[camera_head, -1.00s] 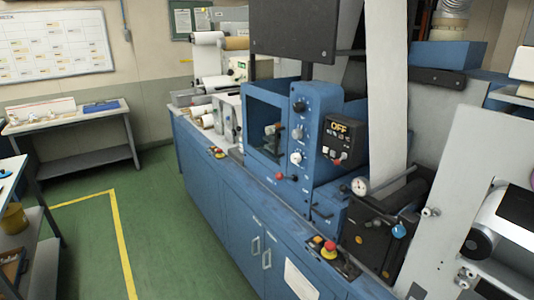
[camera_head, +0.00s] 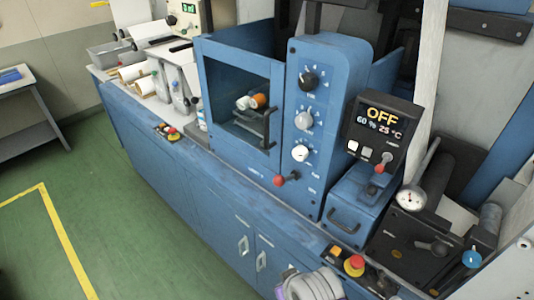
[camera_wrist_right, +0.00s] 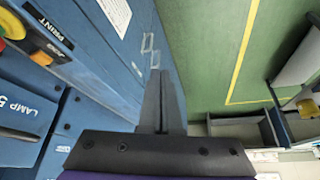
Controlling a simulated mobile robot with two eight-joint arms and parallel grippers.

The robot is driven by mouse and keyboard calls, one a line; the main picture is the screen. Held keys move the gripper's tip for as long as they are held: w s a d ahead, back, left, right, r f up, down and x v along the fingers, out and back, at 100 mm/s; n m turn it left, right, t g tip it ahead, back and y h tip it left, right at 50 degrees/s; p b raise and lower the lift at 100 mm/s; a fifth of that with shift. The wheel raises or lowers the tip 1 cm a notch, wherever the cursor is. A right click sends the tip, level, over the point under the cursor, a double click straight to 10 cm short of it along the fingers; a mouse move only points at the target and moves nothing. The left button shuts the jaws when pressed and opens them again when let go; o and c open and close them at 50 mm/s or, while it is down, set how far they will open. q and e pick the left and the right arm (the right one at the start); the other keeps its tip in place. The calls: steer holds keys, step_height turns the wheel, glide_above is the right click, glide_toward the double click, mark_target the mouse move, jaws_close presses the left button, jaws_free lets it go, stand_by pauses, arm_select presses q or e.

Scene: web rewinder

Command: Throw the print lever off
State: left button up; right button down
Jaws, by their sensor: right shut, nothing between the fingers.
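Another red-tipped lever (camera_head: 382,163) is on the dark display box (camera_head: 377,130), which reads OFF. I cannot tell from their labels which is the print lever. My right gripper (camera_wrist_right: 160,78) is shut and empty, apart from the machine controls. My left gripper is not in view.
The red stop button (camera_head: 354,263) is on the front ledge, near a grey part of my arm at the bottom edge. A gauge (camera_head: 410,198) and a blue knob (camera_head: 471,258) stand at the right. Green floor (camera_head: 120,215) is clear at the left.

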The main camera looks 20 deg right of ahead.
steer(key=w+d+r+m+g, duration=0.1)
steer(key=w+d+r+m, duration=0.2)
steer(key=r, duration=0.7)
steer(key=w+d+r+m+g, duration=0.1)
steer(key=w+d+r+m, duration=0.3)
steer(key=w+r+m, duration=0.2)
steer(key=w+d+r+m+g+h+p, duration=0.1)
steer(key=w+d+r+m, duration=0.3)
steer(key=r, duration=1.1)
steer(key=w, duration=0.3)
steer(key=shift+w, duration=0.15)
steer(key=shift+d+f, duration=0.1)
steer(key=shift+f, duration=0.05)
glide_above(284, 178)
steer(key=s+d, duration=0.2)
steer(key=s+a+f+x, duration=0.1)
steer(key=s+x, duration=0.1)
steer(key=x, duration=0.8)
steer(key=shift+w+a+f+b, duration=0.2)
steer(key=shift+w+a+f, duration=0.05)
steer(key=shift+a+f, duration=0.25)
steer(key=shift+w+a+f+b, duration=0.2)
steer(key=shift+w+a+f, duration=0.05)
steer(key=shift+a+f, duration=0.3)
steer(key=shift+a+f, duration=0.1)
